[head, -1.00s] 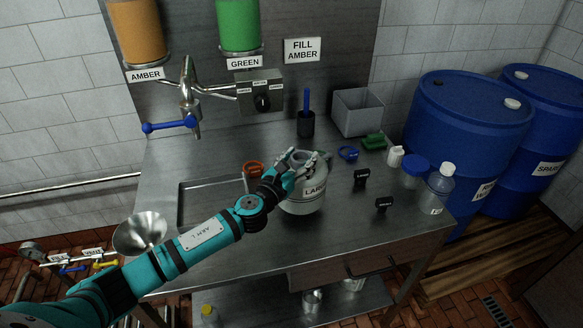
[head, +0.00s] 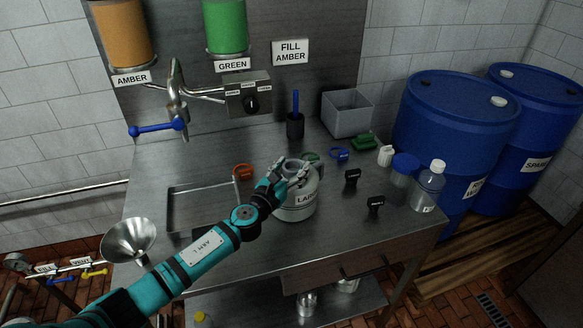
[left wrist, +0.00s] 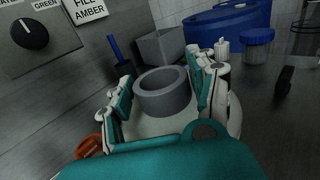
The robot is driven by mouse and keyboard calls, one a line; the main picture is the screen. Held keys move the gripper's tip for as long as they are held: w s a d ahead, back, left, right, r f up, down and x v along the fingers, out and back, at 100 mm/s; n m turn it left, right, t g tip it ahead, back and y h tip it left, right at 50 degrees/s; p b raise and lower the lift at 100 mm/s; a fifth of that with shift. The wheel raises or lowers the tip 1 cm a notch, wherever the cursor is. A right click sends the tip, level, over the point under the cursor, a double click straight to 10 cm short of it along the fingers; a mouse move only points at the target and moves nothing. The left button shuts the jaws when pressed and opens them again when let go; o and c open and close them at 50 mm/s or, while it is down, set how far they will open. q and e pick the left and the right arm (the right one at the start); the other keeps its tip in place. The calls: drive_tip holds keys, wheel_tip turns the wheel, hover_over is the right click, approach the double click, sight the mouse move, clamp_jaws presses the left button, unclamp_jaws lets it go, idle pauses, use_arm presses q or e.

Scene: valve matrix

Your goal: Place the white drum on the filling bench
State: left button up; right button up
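The white drum (head: 296,208), a pale jug with a label beginning "LAR" and a wide grey neck, is upright at the middle of the steel filling bench (head: 240,240). I cannot tell for sure whether its base touches the top. My left gripper (head: 291,172) comes in from the left, with one finger on each side of the neck, and looks shut on it. In the left wrist view the neck (left wrist: 163,92) sits between the two fingers (left wrist: 161,88), close against both. My right gripper is not in view.
Behind the drum are a green ring (head: 311,156), a blue ring (head: 339,154), a brush cup (head: 295,125) and a grey bin (head: 347,114). Black tags (head: 352,177) and a clear bottle (head: 428,187) stand right. A sunken tray (head: 200,208) and orange ring (head: 242,171) are left.

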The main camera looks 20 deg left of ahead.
use_arm(q)
drive_tip(key=shift+o, duration=1.3)
drive_tip(key=shift+s, duration=0.1)
drive_tip(key=shift+r, duration=0.15)
drive_tip(key=s+a+b, duration=0.1)
drive_tip(key=s+a, duration=0.1)
drive_tip(key=s, duration=0.9)
drive_tip(key=shift+s, duration=0.35)
drive_tip(key=shift+a, duration=0.1)
